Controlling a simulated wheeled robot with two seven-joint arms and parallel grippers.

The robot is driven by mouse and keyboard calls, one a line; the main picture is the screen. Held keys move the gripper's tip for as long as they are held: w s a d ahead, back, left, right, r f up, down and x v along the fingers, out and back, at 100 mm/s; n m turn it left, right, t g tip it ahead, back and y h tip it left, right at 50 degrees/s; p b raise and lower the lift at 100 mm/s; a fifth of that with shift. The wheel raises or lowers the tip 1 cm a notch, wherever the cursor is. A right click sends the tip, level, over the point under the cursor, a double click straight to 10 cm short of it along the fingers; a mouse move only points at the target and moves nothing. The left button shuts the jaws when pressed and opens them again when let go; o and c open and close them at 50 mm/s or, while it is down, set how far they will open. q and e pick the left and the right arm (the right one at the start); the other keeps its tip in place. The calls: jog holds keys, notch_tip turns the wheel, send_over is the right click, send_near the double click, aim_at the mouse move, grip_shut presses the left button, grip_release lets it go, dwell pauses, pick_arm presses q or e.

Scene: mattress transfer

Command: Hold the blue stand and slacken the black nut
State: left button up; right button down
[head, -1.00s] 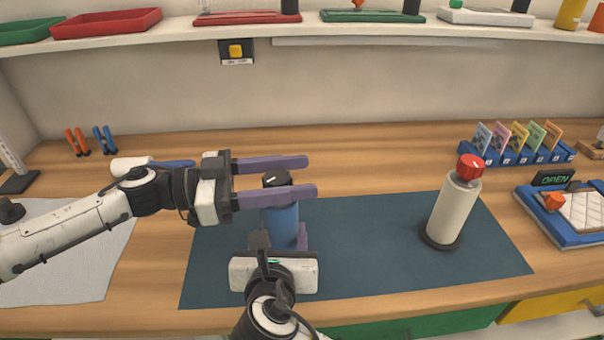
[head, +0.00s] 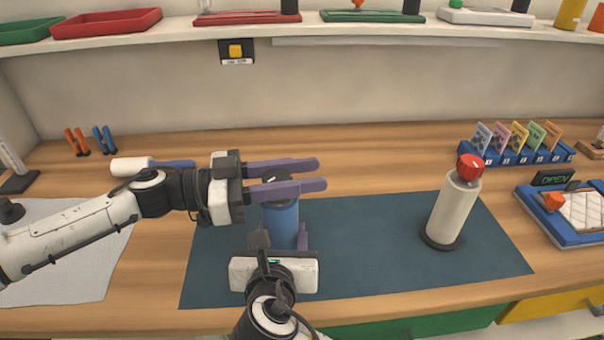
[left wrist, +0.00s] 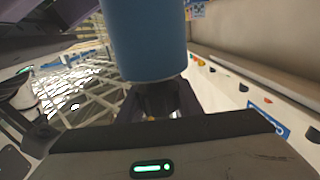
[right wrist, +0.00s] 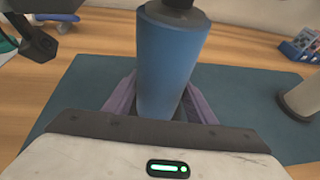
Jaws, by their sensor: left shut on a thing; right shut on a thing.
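The blue stand (head: 281,222) is upright on the dark mat. My right gripper (head: 280,238) is shut around its lower body, one finger on each side; the right wrist view shows the stand (right wrist: 168,62) between the purple fingers. The black nut (head: 277,178) is on top of the stand, mostly hidden by my left fingers. My left gripper (head: 320,174) comes in level from the left and is shut on the nut. In the left wrist view the black nut (left wrist: 156,98) is between the fingers, beside the end of the blue stand (left wrist: 147,40).
A white stand with a red knob (head: 470,167) is upright on the right of the mat (head: 365,250). A blue card rack (head: 520,155) and a blue tray (head: 560,232) lie further right. A shelf (head: 340,30) runs above. The mat between the stands is clear.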

pick_arm(q)
jog(key=n+t, duration=0.1)
jog(key=t, duration=0.1)
jog(key=w+n+t+y, duration=0.1)
jog(key=n+t, duration=0.1)
jog(key=n+t+y, duration=0.1)
jog(key=t, duration=0.2)
jog(key=shift+w+a+n, duration=0.25)
jog(key=shift+n, duration=0.15)
jog(key=shift+w+a+n+t+y, duration=0.2)
jog(key=shift+n+t+y, duration=0.2)
jog(key=shift+t+y, duration=0.15)
jog(key=shift+w+t, duration=0.1)
jog(key=shift+t, duration=0.15)
jog(key=o, duration=1)
jog(key=shift+o, duration=0.2)
jog(key=v, duration=1.2)
jog(key=shift+r, duration=0.15)
